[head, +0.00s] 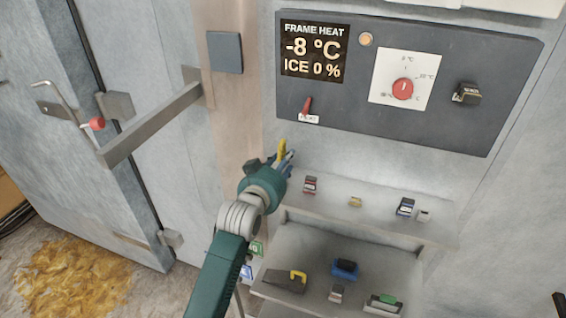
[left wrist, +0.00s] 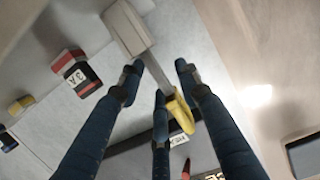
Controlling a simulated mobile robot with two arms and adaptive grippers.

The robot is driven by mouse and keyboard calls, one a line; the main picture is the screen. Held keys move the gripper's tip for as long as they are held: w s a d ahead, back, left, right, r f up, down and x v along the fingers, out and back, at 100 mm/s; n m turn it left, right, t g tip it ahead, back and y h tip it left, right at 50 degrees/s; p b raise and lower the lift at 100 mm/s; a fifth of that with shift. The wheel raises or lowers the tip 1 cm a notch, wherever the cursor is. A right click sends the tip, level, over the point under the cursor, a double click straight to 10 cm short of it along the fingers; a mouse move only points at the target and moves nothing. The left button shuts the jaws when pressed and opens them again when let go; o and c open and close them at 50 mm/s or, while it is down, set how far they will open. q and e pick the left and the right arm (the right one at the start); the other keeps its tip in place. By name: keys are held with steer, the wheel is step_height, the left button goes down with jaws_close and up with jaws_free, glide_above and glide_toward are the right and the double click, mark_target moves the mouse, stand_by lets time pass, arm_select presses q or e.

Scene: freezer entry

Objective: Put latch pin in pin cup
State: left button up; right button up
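The latch pin has a yellow handle (head: 282,149) that stands up at my left gripper (head: 283,163) in the head view. In the left wrist view its yellow handle (left wrist: 181,115) and thin grey shaft lie between the fingers. The shaft runs to a grey block (left wrist: 130,30), which may be the pin cup; I cannot tell how deep the shaft sits in it. The fingers of my left gripper (left wrist: 158,82) are spread around the pin, with gaps beside the shaft. The arm hides the block in the head view.
The control panel (head: 440,125) with display and red dial is above right. Two shelves (head: 385,222) below hold several small items, including a 3A block (left wrist: 80,74). A door bar (head: 150,125) crosses to the left. Yellowish ice (head: 70,280) covers some floor.

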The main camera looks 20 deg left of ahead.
arm_select(q)
steer(key=shift+r, duration=0.2)
steer(key=shift+s, duration=0.3)
steer(key=b+v, duration=0.2)
steer(key=v, duration=0.9)
steer(key=shift+s+r, duration=0.15)
steer(key=shift+s, duration=0.05)
stand_by(1.3)
